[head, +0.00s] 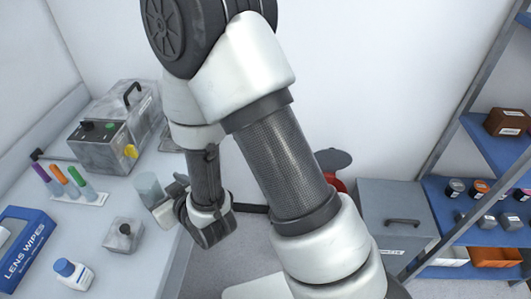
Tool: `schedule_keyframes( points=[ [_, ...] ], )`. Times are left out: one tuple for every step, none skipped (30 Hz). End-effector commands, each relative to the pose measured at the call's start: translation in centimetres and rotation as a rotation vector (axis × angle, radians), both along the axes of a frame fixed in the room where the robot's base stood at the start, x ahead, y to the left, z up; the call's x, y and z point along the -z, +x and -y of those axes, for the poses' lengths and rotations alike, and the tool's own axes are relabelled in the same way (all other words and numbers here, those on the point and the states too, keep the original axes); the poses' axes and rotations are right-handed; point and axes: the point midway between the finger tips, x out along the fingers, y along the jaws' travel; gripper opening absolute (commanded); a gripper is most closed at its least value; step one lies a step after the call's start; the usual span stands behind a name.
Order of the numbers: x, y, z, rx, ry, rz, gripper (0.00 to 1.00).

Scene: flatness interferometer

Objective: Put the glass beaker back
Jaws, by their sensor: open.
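The glass beaker (147,186), a pale see-through cylinder, stands upright near the right edge of the white bench. My gripper (163,200) reaches in from the right, low over the bench edge. Its open fingers are right beside the beaker's lower right side and hide part of it. I cannot tell whether the beaker is between the fingers or just next to them.
On the bench are a grey device (108,135) with a handle, several coloured markers (66,180), a small grey block (124,234), a white bottle (73,272) and a blue lens wipes box (24,243). Blue shelves (465,195) with jars stand right, beside a grey cabinet (395,215).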

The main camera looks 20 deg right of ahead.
Motion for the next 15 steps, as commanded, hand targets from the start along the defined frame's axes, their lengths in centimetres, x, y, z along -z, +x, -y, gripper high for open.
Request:
schedule_keyframes(
  points=[
    [-1.8, 1.1, 1.0, 0.021, -0.012, -0.005, 0.69],
    [-2.7, 1.6, 1.7, 0.032, -0.022, -0.021, 0.69],
    [-3.9, 2.1, 2.8, 0.051, -0.038, -0.044, 0.69],
    [-4.9, 2.4, 3.8, 0.066, -0.052, -0.065, 0.69],
    [-5.9, 2.7, 4.9, 0.084, -0.065, -0.087, 0.69],
    [-7.3, 2.7, 6.4, 0.109, -0.083, -0.117, 0.69],
    [-8.4, 2.7, 7.5, 0.127, -0.095, -0.141, 0.69],
    [-9.4, 2.4, 8.7, 0.146, -0.107, -0.164, 0.69],
    [-10.8, 2.0, 10.3, 0.172, -0.12, -0.197, 0.69],
    [-11.8, 1.5, 11.5, 0.194, -0.13, -0.222, 0.69],
    [-12.9, 0.8, 12.7, 0.215, -0.138, -0.247, 0.69],
    [-14.2, -0.2, 14.3, 0.244, -0.148, -0.282, 0.69],
    [-15.2, -1.1, 15.5, 0.266, -0.155, -0.308, 0.69],
    [-16.2, -2.2, 16.6, 0.287, -0.161, -0.333, 0.69],
    [-17.4, -3.7, 18.1, 0.316, -0.166, -0.369, 0.69]
  ],
)
